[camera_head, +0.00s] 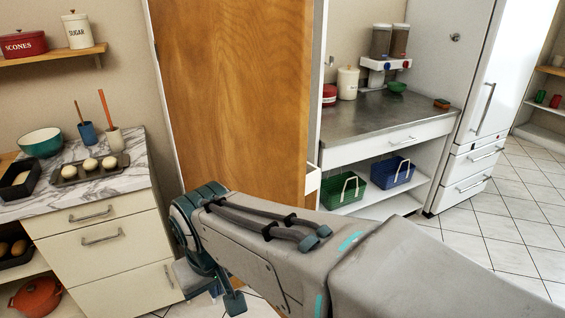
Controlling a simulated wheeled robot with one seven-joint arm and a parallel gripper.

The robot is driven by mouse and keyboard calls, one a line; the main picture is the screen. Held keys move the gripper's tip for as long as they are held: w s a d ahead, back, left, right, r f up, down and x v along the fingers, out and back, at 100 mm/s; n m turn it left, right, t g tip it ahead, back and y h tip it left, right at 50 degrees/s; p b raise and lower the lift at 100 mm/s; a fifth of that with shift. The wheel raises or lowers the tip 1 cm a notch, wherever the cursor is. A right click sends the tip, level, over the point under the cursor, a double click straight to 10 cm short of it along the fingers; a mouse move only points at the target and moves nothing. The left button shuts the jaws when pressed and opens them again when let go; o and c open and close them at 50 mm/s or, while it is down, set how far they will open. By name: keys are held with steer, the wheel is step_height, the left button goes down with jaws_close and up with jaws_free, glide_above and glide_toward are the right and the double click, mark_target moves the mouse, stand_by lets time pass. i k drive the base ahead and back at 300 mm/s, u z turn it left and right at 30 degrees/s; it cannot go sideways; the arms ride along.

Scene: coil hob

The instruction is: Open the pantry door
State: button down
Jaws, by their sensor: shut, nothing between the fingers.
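A tall wooden door panel (235,85), orange-brown with a visible grain, stands in the middle of the view. It appears to be the pantry door. A narrow white upright edge runs along its right side. No handle shows on the visible face, and my arm hides its lower part. I cannot tell whether it is closed or ajar. My arm reaches in from the lower right, in front of the door. My gripper (233,301) points downward at the arm's left end, below the wrist. It is shut and empty, and only partly visible. I see no contact with the door.
A marble-topped drawer unit (100,225) stands close on the left, under a wall shelf (50,57). A metal worktop (385,122) with open shelves is right of the door. A white fridge (490,85) stands farther right. Tiled floor (505,215) is clear at the right.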

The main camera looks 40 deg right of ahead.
mark_target(235, 75)
steer(key=u, duration=1.7)
steer(key=k, duration=1.05)
steer(key=z, duration=2)
steer(key=i, duration=0.5)
